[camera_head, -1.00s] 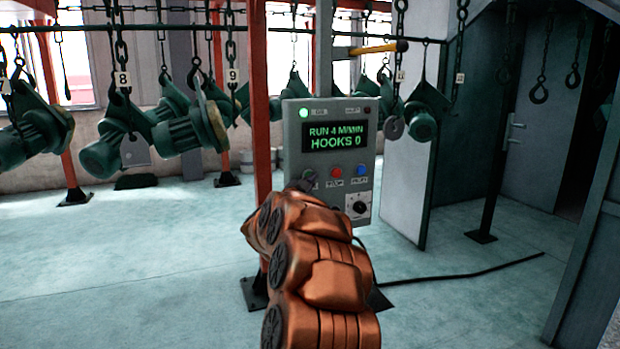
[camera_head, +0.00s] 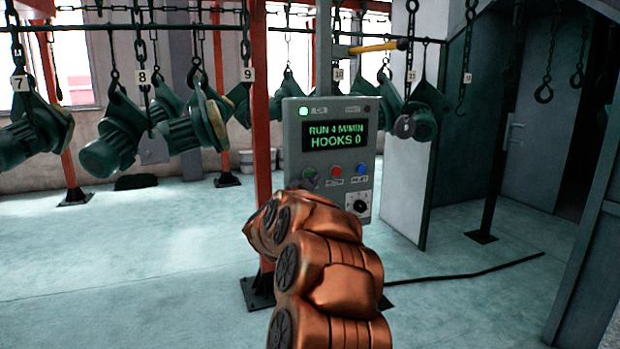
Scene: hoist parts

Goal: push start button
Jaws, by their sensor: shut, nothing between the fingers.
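The grey control box (camera_head: 291,125) stands on a post in the middle. Its screen (camera_head: 335,135) reads "RUN 4 M/MIN" and "HOOKS 0", and a green lamp (camera_head: 303,112) glows at its top left. The green button (camera_head: 309,172) is at the left of the button row, beside a red button (camera_head: 336,171) and a blue one (camera_head: 361,169). My gripper (camera_head: 299,183) shows only as a small dark, shut tip just below and left of the green button. My copper-coloured arm hides the rest of it. I cannot tell whether the tip touches the button.
A black-and-white rotary knob (camera_head: 359,205) sits low on the box. Green hoist parts (camera_head: 112,145) hang on numbered chain hooks behind the box, left and right. An orange post (camera_head: 261,140) stands close left of it. A black cable (camera_head: 470,273) lies on the otherwise open floor.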

